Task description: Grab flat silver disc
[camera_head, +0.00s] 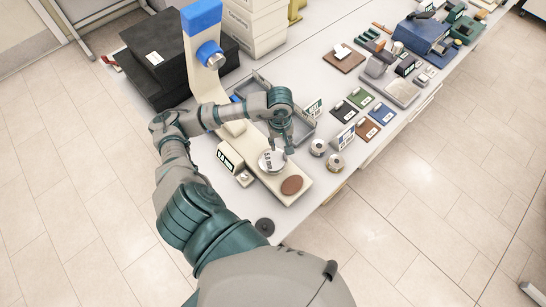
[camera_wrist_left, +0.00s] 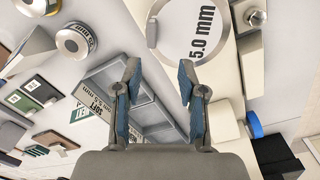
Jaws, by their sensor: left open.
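The flat silver disc (camera_head: 269,163), marked "5.0 mm", lies on the beige base of the testing stand (camera_head: 302,172). It also shows at the top of the left wrist view (camera_wrist_left: 182,28), partly cut off by the frame edge. My left gripper (camera_head: 282,143) is just behind and above the disc in the head view. In the left wrist view the gripper (camera_wrist_left: 159,68) has its two fingers apart with nothing between them. The disc appears beyond the fingertips. My right gripper is not in view.
A brown round pad (camera_head: 291,185) lies on the base's front end. Two metal cylinders (camera_head: 318,147) stand right of it. A grey divided tray (camera_head: 302,128) is behind the gripper. A small display box (camera_head: 229,157) is left. A dark round piece (camera_head: 264,226) lies near the table's front.

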